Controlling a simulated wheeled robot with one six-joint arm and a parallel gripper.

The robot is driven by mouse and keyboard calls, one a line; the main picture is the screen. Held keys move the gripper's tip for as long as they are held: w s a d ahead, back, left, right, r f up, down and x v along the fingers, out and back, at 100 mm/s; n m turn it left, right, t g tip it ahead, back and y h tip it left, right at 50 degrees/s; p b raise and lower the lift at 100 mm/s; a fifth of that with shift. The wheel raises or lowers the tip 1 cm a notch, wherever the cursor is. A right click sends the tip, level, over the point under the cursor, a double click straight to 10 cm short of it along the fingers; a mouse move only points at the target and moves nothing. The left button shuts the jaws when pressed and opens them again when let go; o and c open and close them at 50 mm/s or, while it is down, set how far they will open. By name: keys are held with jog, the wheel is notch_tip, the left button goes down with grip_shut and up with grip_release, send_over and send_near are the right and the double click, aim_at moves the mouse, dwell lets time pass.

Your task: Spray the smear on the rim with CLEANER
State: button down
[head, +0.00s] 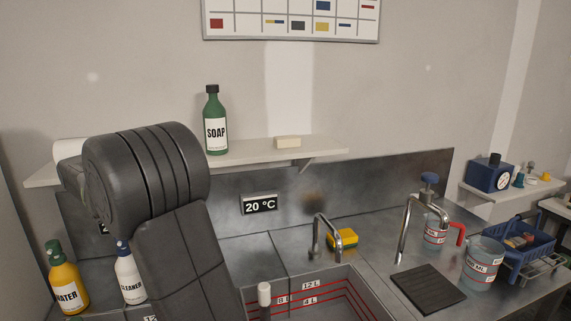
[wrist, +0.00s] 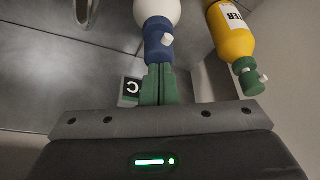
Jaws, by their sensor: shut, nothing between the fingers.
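The CLEANER bottle (head: 129,278) is white with a blue spray head and stands upright at the left of the bench, partly hidden by my arm. The wrist view shows its white body (wrist: 158,10) and blue head. My gripper (wrist: 159,72) has green fingers shut together with nothing between them. Their tips overlap the lower edge of the blue head in the picture; I cannot tell whether they touch it. The gripper is not visible in the head view. The sink rim (head: 362,275) is partly in view, and I can make out no smear on it.
The yellow WATER bottle (head: 66,283) stands left of the cleaner and also shows in the wrist view (wrist: 232,35). A tap (head: 318,235) and yellow sponge (head: 345,238) are behind the sink. The green SOAP bottle (head: 215,125) stands on the shelf. A black mat (head: 428,289) lies right.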

jog(key=shift+r+p, duration=1.05)
jog(key=shift+f, duration=0.25)
jog(key=shift+f+b, duration=0.8)
jog(key=shift+f, duration=0.2)
jog(key=shift+r, duration=0.2)
jog(key=shift+r+p, duration=1)
jog(key=shift+p, duration=0.05)
notch_tip(320, 180, up, 6)
jog(key=p, duration=0.5)
